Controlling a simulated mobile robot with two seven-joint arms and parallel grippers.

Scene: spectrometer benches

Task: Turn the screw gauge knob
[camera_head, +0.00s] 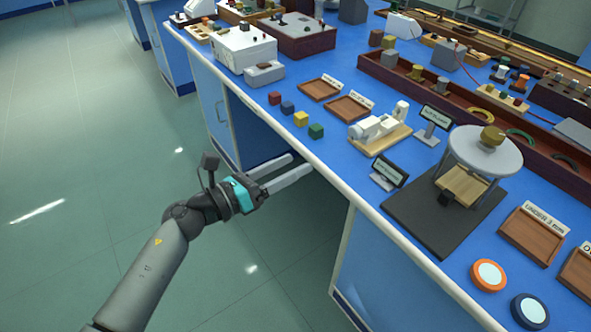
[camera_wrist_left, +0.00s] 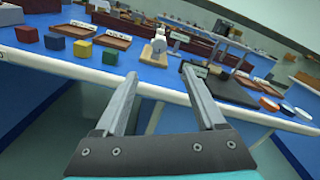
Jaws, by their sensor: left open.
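My left gripper (camera_head: 301,164) is open and empty, over the floor just off the bench's front edge. Its two fingers (camera_wrist_left: 160,74) spread apart in the left wrist view, pointing at the bench. A white device with a horizontal barrel (camera_head: 378,127) lies on a wooden base on the bench; it also shows between and beyond the fingertips in the wrist view (camera_wrist_left: 157,49). A stand with a round grey top (camera_head: 478,155) carries a brass knob (camera_head: 493,136). I cannot tell for certain which of these is the screw gauge. My right gripper is out of view.
Coloured cubes (camera_head: 301,118) and wooden trays (camera_head: 348,108) sit left of the white device. Small label displays (camera_head: 388,172) stand near it. Orange-rimmed (camera_head: 488,275) and blue-rimmed discs (camera_head: 530,311) lie at the right front. The floor (camera_head: 90,190) at left is clear.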

